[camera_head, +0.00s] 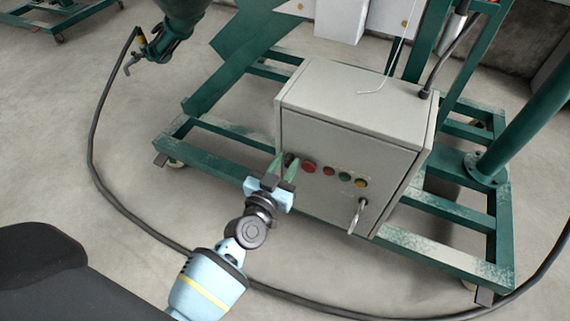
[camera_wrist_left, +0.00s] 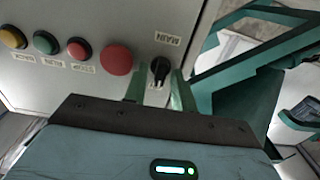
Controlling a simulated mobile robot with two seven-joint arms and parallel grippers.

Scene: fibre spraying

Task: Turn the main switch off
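The main switch is a black rotary knob (camera_wrist_left: 159,70) beside a MAIN label on the grey control box (camera_head: 350,110). In the head view it is mostly hidden behind my left gripper's fingers. My left gripper (camera_head: 284,164) is at the box front, with its two green fingers apart. In the left wrist view the fingers (camera_wrist_left: 156,88) stand on either side of the knob's lower part. I cannot tell whether they touch it. My right gripper is not in view.
A large red button (camera_wrist_left: 116,60) is close beside the switch, with smaller red, green and yellow buttons farther along. A handle (camera_head: 357,215) sticks out of the box front. The box stands on a green frame (camera_head: 225,140). A black hose (camera_head: 105,190) curves across the floor.

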